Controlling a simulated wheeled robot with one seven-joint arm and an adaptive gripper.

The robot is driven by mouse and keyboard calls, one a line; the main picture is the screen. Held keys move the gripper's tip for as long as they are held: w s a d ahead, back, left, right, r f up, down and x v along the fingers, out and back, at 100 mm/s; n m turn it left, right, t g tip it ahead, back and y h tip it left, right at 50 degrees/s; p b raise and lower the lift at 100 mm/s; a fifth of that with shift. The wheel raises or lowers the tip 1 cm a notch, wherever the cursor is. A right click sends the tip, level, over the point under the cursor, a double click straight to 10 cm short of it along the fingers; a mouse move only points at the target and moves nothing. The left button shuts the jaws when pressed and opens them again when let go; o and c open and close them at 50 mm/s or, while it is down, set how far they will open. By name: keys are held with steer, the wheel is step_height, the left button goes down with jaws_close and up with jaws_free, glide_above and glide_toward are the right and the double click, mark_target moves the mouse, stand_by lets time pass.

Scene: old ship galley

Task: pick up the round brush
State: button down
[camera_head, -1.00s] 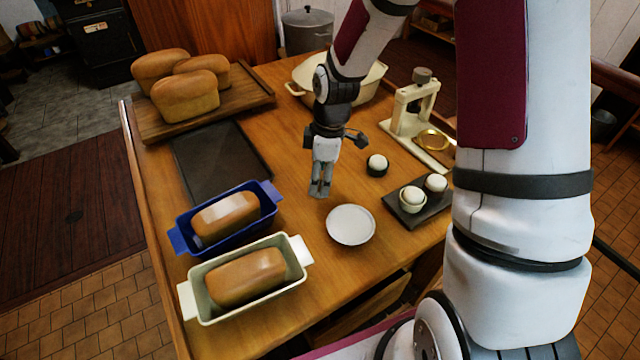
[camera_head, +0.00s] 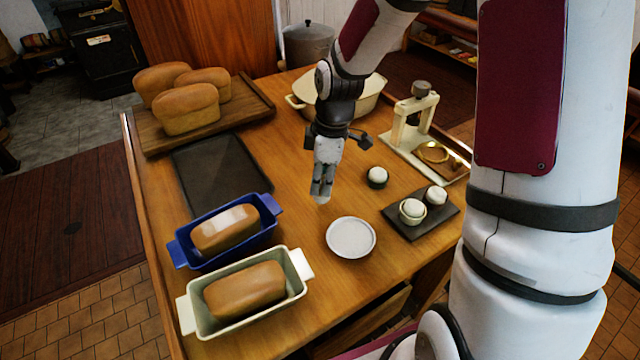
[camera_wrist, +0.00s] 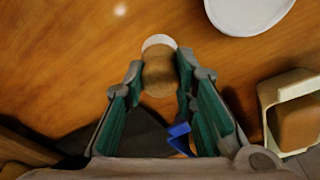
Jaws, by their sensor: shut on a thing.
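The round brush (camera_wrist: 159,75) shows in the wrist view as a short, rounded wooden body with a pale white end. It sits between the two fingers of my gripper (camera_wrist: 158,78), which are shut on it from both sides. In the head view my gripper (camera_head: 321,196) points down over the wooden table, between the blue loaf tin and the small white plate. The brush is mostly hidden by the fingers there. I cannot tell how high it is above the table.
A white plate (camera_head: 351,250) lies just right of my gripper. A blue tin (camera_head: 184,252) and a cream tin (camera_head: 300,264) hold loaves at the left front. A dark tray (camera_head: 215,170), a loaf board (camera_head: 262,97), a press (camera_head: 400,130) and small cups on a slate (camera_head: 443,214) surround it.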

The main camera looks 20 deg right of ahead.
steer(key=s, duration=0.5)
steer(key=s+p, duration=0.1)
steer(key=s, duration=0.4)
steer(key=s+r+p, duration=0.1)
steer(key=s, duration=0.4)
steer(key=shift+r, duration=0.1)
steer(key=c, duration=2.1)
jaws_free()
steer(key=shift+c, duration=1.1)
